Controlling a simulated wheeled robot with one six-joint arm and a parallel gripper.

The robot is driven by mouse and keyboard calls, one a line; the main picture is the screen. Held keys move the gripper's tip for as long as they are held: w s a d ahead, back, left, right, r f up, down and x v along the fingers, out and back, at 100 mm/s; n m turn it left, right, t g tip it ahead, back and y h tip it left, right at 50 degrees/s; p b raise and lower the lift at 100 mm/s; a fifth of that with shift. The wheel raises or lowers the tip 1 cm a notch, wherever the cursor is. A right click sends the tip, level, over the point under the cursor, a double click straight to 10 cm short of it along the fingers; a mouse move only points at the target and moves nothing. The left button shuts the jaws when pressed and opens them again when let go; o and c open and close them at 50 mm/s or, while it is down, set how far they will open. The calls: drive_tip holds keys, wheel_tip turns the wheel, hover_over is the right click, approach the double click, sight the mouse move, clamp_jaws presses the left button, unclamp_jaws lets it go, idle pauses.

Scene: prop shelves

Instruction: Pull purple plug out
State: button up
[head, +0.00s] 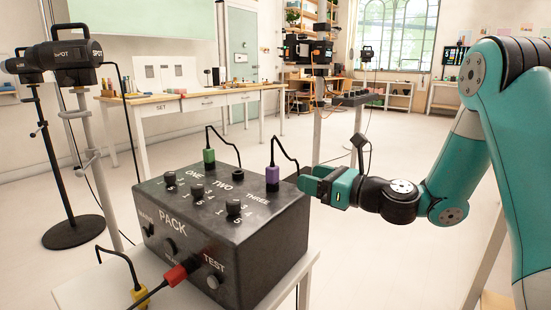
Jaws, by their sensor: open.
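The purple plug (272,177) stands upright in the top of the black PACK box (225,232), near its back right edge. A black cable arcs up from the plug and down toward the right. My gripper (306,179) is at the box's right edge, just right of the plug, with its teal fingers pointing left toward it. The gripper looks empty and a small gap shows between its tips and the plug. The gap between the fingers is hard to see from this angle.
A green plug (208,157) with a cable stands left of the purple one. Several knobs are on the box's top. A red plug (178,274) is in its front, and a yellow plug (138,294) is at the lower left. The box rests on a pale table (88,293).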

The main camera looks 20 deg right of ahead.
sight(272, 175)
drive_tip(key=p+x, duration=0.4)
drive_tip(key=x, duration=0.9)
drive_tip(key=shift+w+a, duration=0.2)
drive_tip(key=c, duration=1.1)
